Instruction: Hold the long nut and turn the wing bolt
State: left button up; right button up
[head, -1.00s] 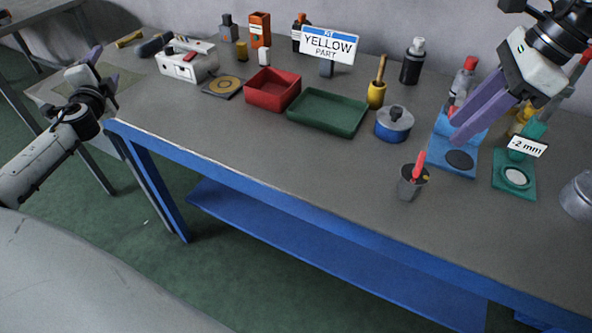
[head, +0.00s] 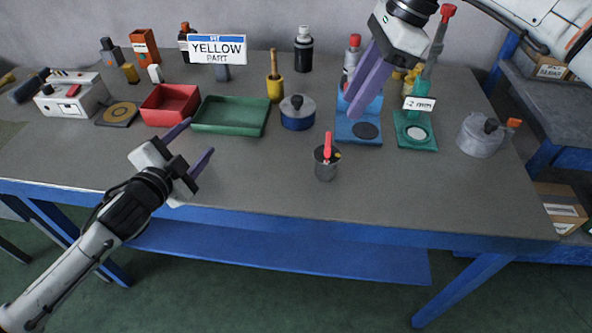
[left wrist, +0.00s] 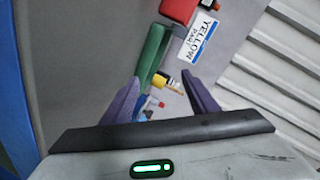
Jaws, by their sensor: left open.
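I cannot make out a long nut or a wing bolt with certainty. A grey cylinder (head: 326,171) stands near the table's front middle in the head view, with a red upright piece (head: 328,146) and a small yellow bit at its top. My left gripper (head: 201,137) is open and empty, in front of the green tray, left of the grey cylinder and apart from it. Its spread fingers also show in the left wrist view (left wrist: 160,100). My right gripper (head: 351,108) points down over the blue stand; its fingers overlap, so its opening is unclear.
The table's front strip (head: 270,190) is clear.

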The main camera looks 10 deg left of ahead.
pick_arm(q)
jog(key=d+n+h, duration=0.1)
jog(key=d, duration=0.4)
jog(key=s+d+f+n+g+h, duration=0.1)
jog(key=d, duration=0.4)
jog(key=s+d+n+h, duration=0.1)
jog(key=d+n, duration=0.1)
jog(key=d, duration=0.3)
jog(key=shift+s+d+f+g, duration=0.2)
jog(key=shift+d+g, duration=0.1)
jog(key=shift+g, duration=0.1)
jog(key=n+g+h, duration=0.2)
jog(key=h, duration=0.1)
send_near(321, 166)
jog(key=x, duration=0.5)
jog(key=shift+w+a+f, duration=0.1)
jog(key=shift+w+f, duration=0.05)
jog(key=shift+w, duration=0.15)
jog(key=shift+d, duration=0.35)
jog(key=x, duration=1)
jog(key=shift+a, duration=0.1)
jog(key=shift+c, duration=0.4)
